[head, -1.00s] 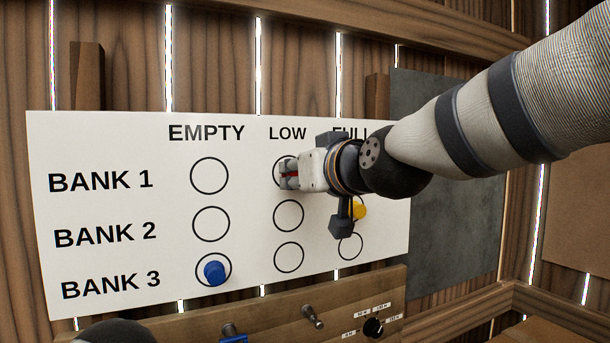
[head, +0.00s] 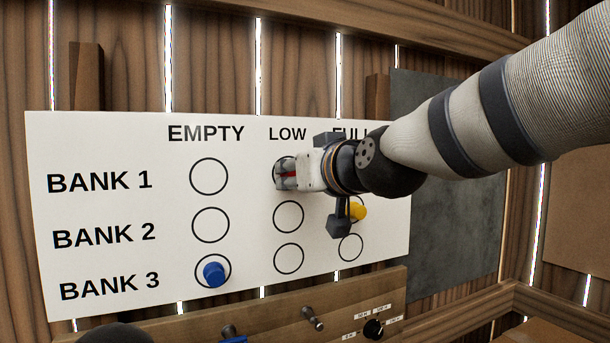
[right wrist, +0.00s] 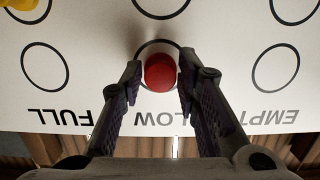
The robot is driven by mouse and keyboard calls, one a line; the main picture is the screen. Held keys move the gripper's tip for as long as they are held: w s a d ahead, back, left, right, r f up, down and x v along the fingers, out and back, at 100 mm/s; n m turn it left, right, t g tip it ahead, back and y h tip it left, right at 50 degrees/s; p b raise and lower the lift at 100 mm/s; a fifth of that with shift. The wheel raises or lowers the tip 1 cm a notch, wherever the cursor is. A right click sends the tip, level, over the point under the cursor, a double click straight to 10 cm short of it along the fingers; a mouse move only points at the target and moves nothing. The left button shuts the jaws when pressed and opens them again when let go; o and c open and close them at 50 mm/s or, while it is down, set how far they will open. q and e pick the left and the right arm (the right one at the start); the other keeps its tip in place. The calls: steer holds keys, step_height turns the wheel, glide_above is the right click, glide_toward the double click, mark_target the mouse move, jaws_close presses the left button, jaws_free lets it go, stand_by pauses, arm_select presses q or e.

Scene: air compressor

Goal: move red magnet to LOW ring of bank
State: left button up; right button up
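The red magnet (right wrist: 160,72) sits at the LOW ring (right wrist: 150,46) of the Bank 1 row, overlapping the ring's lower part in the right wrist view. My right gripper (right wrist: 160,78) has one finger on each side of it, with narrow gaps showing, so it looks open around the magnet. In the head view my right gripper (head: 285,174) covers most of that ring, and only a sliver of red shows between the fingers. My left gripper is not clearly seen.
The white board (head: 110,130) has rows Bank 1 to 3 and columns EMPTY, LOW, FULL. A blue magnet (head: 214,274) is in the Bank 3 EMPTY ring. A yellow magnet (head: 357,211) is at Bank 2 FULL, close below my right wrist. A wooden panel with knobs (head: 374,328) stands below.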

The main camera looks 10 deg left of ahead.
steer(key=shift+o, duration=0.7)
